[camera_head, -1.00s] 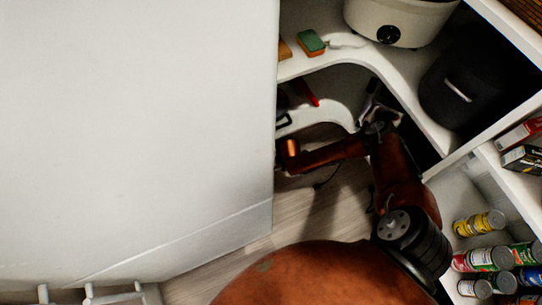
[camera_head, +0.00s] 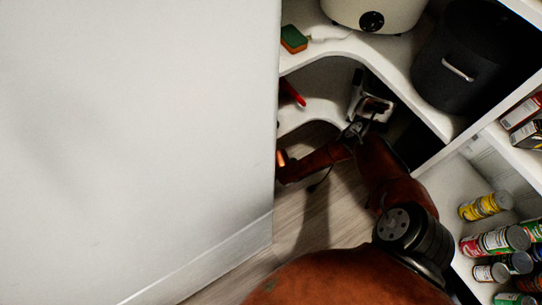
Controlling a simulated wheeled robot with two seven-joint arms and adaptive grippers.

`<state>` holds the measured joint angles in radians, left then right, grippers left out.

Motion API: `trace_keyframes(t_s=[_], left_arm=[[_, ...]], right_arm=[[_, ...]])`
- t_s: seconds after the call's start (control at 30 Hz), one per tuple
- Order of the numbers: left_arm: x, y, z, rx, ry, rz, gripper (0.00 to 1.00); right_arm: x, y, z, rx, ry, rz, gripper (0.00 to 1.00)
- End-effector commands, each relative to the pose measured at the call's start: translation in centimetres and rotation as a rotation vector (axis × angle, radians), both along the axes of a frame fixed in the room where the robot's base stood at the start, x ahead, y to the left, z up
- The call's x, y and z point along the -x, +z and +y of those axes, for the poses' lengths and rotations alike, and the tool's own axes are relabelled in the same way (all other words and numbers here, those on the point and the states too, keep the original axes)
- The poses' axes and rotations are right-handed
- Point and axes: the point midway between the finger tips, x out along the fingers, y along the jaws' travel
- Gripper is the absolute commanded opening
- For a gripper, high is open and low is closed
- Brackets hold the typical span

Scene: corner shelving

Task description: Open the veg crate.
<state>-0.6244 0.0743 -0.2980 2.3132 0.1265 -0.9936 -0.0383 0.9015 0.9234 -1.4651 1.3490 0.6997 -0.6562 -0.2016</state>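I cannot make out a veg crate in the head view. My one visible arm, orange-brown with dark joints, rises from the bottom, bends beside the right-hand shelves and reaches left at the lower corner shelf. Its far end runs up to the edge of the large white panel (camera_head: 140,130), and I see no fingertips there. The other arm and its gripper are not in the picture.
The white panel fills the left half. Corner shelves (camera_head: 345,47) hold a sponge (camera_head: 293,39), a cream cooker (camera_head: 385,12) and a black pot (camera_head: 461,65). Several cans (camera_head: 485,206) stand at the right. Some bare floor (camera_head: 320,215) shows.

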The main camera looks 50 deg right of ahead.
Motion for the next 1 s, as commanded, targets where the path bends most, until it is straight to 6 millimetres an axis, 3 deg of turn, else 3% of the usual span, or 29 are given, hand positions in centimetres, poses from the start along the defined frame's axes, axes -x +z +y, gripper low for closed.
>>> trace_keyframes(t_s=[0.17, 0.57, 1.0], left_arm=[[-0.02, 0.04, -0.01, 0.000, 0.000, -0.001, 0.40], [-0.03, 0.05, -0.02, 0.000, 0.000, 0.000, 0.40], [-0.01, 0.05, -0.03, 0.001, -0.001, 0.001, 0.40]], right_arm=[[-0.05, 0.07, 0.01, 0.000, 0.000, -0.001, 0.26], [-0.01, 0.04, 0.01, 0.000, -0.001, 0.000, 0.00], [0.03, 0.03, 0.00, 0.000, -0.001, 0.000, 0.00]])
